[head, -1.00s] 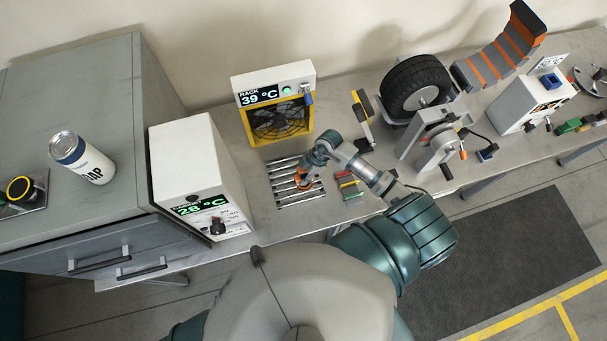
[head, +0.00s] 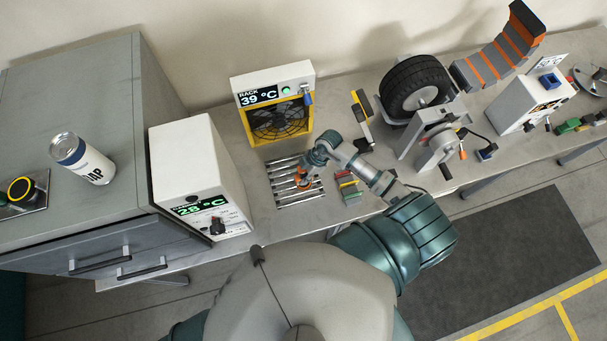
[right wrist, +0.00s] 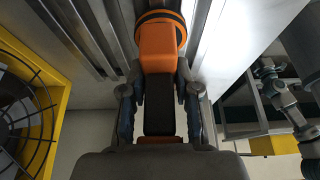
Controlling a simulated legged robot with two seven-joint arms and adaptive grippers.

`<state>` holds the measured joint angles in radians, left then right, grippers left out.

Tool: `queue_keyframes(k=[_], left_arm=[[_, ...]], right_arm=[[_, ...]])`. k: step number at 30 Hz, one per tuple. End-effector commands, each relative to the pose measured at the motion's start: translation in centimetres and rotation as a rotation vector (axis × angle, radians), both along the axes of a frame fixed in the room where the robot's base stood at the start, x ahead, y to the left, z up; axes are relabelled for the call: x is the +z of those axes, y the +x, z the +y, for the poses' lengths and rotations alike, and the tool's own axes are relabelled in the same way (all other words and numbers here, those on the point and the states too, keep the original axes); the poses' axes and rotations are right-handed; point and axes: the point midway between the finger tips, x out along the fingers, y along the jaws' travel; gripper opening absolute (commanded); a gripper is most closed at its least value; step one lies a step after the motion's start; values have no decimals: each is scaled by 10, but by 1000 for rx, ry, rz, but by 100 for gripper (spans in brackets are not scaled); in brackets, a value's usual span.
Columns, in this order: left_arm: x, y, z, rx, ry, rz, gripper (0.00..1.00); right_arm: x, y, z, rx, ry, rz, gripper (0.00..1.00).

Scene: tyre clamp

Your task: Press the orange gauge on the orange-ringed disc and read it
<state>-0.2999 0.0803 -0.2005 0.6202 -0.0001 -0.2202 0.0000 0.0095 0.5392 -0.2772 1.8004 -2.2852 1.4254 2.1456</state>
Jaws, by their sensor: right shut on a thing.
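My right gripper (head: 308,172) reaches down over the silver-barred rack (head: 287,200) on the bench. In the right wrist view its two fingers (right wrist: 158,100) are shut on the orange gauge (right wrist: 158,48), gripping its black section from both sides. The gauge's orange end points away from the gripper, to an orange ring (right wrist: 180,32) at the top of that view. The ring and gauge overlap there, and I cannot tell whether they touch. The disc inside the ring is mostly hidden. No gauge reading is visible. My left gripper is not in view.
A yellow-framed fan (head: 279,122) under a white display reading 39 °C stands behind the rack. A white box (head: 187,160) reading 28 °C stands left. Small coloured blocks (head: 347,186) lie right of the gripper. A tyre (head: 400,85) and clamp (head: 437,147) stand farther right.

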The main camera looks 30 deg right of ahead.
Motion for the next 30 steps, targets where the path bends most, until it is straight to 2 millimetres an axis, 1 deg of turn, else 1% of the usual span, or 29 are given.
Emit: queue_keyframes(k=[30], left_arm=[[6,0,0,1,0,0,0]], right_arm=[[0,0,0,1,1,-2,0]])
